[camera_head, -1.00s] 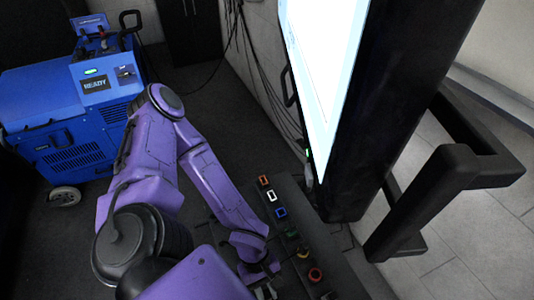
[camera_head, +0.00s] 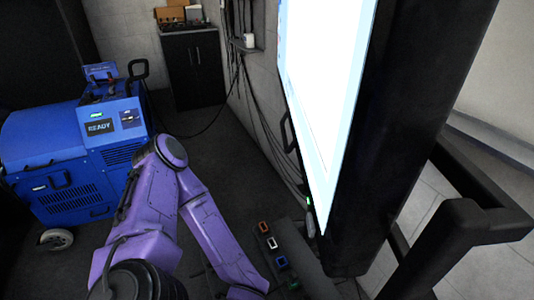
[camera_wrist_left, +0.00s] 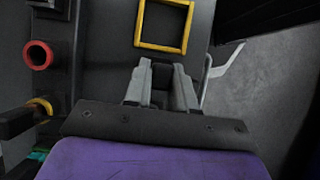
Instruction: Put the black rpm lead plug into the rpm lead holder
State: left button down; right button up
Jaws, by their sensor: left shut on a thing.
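My left gripper (camera_wrist_left: 160,88) shows in the left wrist view with its two grey fingers close together. It is shut on a small black piece (camera_wrist_left: 161,76), which looks like the black rpm lead plug, mostly hidden by the fingers. Just beyond the fingertips is a yellow square frame (camera_wrist_left: 138,24) on a dark surface. I cannot tell which part is the rpm lead holder. In the head view my left arm reaches down to the bottom edge, and its gripper is out of frame. My right gripper is in neither view.
A dark panel with orange (camera_head: 263,227), white (camera_head: 271,243) and blue (camera_head: 282,262) sockets lies below the large screen (camera_head: 322,90). A red ring (camera_wrist_left: 38,55) and a yellow ring (camera_wrist_left: 40,106) are left of my gripper. A blue machine (camera_head: 75,150) stands at left.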

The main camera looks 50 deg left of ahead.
pick_arm(q)
jog(key=shift+f+b, duration=0.75)
jog(key=shift+f, duration=0.35)
jog(key=c, duration=0.8)
grip_release()
jog(key=shift+c, duration=0.2)
jog(key=p+v, duration=0.8)
jog(key=v, duration=0.2)
jog(key=shift+r, duration=0.25)
